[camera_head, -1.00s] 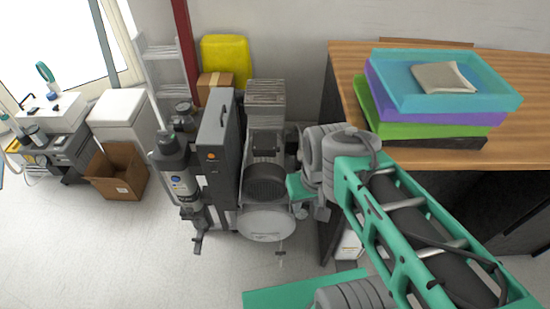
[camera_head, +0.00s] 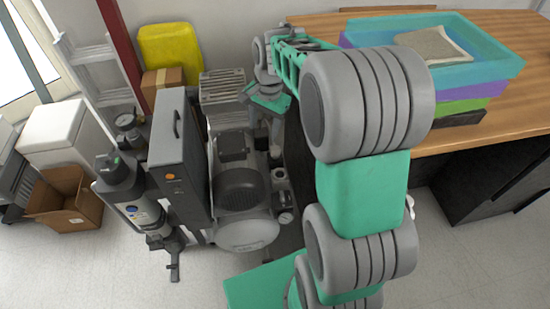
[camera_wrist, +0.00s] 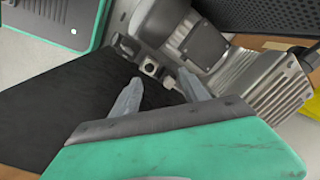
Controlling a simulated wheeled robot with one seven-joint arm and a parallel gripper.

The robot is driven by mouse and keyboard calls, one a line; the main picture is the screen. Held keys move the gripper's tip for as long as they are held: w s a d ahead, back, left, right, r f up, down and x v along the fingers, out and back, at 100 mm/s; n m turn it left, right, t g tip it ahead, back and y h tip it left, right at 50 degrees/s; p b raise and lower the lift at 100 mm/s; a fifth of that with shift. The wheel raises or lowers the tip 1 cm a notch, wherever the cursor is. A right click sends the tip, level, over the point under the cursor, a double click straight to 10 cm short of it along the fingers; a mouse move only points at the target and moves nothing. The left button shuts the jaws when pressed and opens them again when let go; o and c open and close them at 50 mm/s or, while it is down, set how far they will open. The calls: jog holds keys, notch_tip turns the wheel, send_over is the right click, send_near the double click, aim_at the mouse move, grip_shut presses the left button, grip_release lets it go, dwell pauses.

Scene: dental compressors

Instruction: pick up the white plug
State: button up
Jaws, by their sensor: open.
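I cannot make out a clear white plug in either current view. In the wrist view my gripper (camera_wrist: 158,84) is open, with its two grey fingers spread and nothing between them. Just beyond the fingertips is a small pale square fitting (camera_wrist: 150,68) with a dark centre, beside the grey motor; I cannot tell if it is the plug. In the head view my gripper (camera_head: 266,96) is small, between the compressor (camera_head: 243,185) and the desk's left end, and its fingers are too small to read there.
The wooden desk (camera_head: 480,130) carries stacked coloured trays (camera_head: 480,70) at right. A dark grey cabinet (camera_head: 178,150) stands left of the compressor. A cardboard box (camera_head: 65,200) sits on the floor farther left. A black panel (camera_wrist: 60,105) fills the wrist view's lower left.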

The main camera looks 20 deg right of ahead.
jog(key=w+d+f+m+b, duration=0.2)
jog(key=w+d+f+m, duration=0.1)
jog(key=w+f, duration=0.3)
jog(key=w+d+f+m+b, duration=0.2)
jog(key=w+d+f+m, duration=0.15)
jog(key=f, duration=0.45)
jog(key=m+y+b, duration=0.1)
jog(key=m, duration=0.2)
send_over(275, 148)
jog(key=d, duration=0.2)
jog(key=shift+g, duration=0.3)
jog(key=f, duration=0.5)
jog(key=shift+w+a+f, duration=0.1)
jog(key=shift+a+f, duration=0.1)
jog(key=shift+f, duration=0.1)
notch_tip(275, 148, down, 2)
jog(key=shift+a+f+m+b, duration=0.15)
jog(key=shift+m+b, duration=0.1)
jog(key=shift+b, duration=1)
jog(key=f+b, duration=0.2)
jog(key=b, duration=0.1)
jog(key=a+f+b, duration=0.1)
jog(key=f+b, duration=0.2)
jog(key=b, duration=0.1)
jog(key=shift+a+f, duration=0.1)
jog(key=shift+f, duration=0.05)
jog(key=shift+r, duration=0.25)
grip_shut()
